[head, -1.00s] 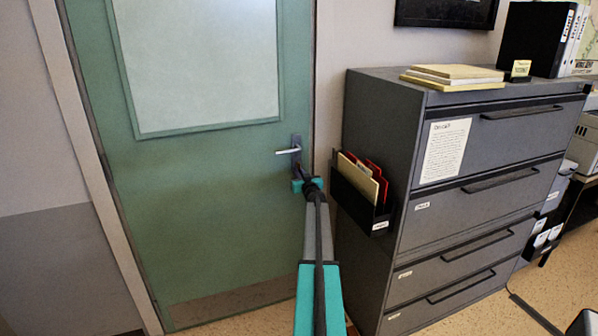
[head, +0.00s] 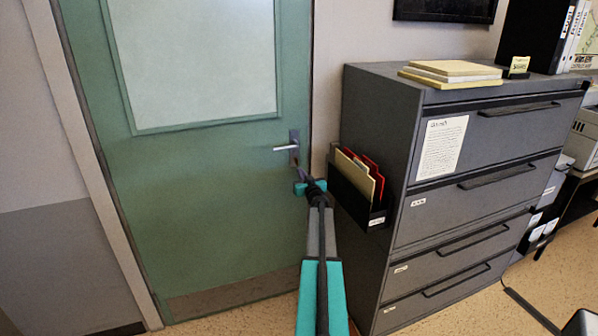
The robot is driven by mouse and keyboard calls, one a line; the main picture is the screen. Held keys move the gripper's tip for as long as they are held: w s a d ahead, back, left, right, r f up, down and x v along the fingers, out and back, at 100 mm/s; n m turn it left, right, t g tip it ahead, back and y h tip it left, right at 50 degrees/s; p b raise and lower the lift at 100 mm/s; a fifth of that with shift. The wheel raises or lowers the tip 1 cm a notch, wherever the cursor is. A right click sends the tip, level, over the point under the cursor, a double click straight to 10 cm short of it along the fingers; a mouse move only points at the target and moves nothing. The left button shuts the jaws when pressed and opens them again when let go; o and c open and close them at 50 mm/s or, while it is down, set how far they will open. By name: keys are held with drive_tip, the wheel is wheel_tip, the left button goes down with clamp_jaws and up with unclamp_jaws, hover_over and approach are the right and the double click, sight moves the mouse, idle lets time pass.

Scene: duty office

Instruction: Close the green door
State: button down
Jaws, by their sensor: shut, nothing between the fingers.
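The green door (head: 200,190) stands at the left of the view, with a pale window panel (head: 195,65) in its upper half and a metal kick plate at its foot. It looks flush, or nearly so, with its frame; a small gap cannot be ruled out. Its lever handle (head: 286,147) sits on a dark plate near the right edge and points left. My gripper (head: 298,172) is just below the handle plate, close to the door face, shut with nothing held. Its fingertips are small and partly hidden by my arm; I cannot tell if they touch the door.
A grey filing cabinet (head: 375,120) stands close to the right of the door and my arm. A black wall pocket with folders (head: 355,190) juts from its side. Yellow and white papers (head: 450,72) lie on top. Speckled floor (head: 245,312) shows along the door's foot.

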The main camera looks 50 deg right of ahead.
drive_tip(key=v, duration=0.7)
drive_tip(key=shift+s+d+b, duration=0.2)
drive_tip(key=shift+s+b, duration=0.25)
drive_tip(key=shift+s, duration=0.05)
drive_tip(key=shift+f, duration=0.1)
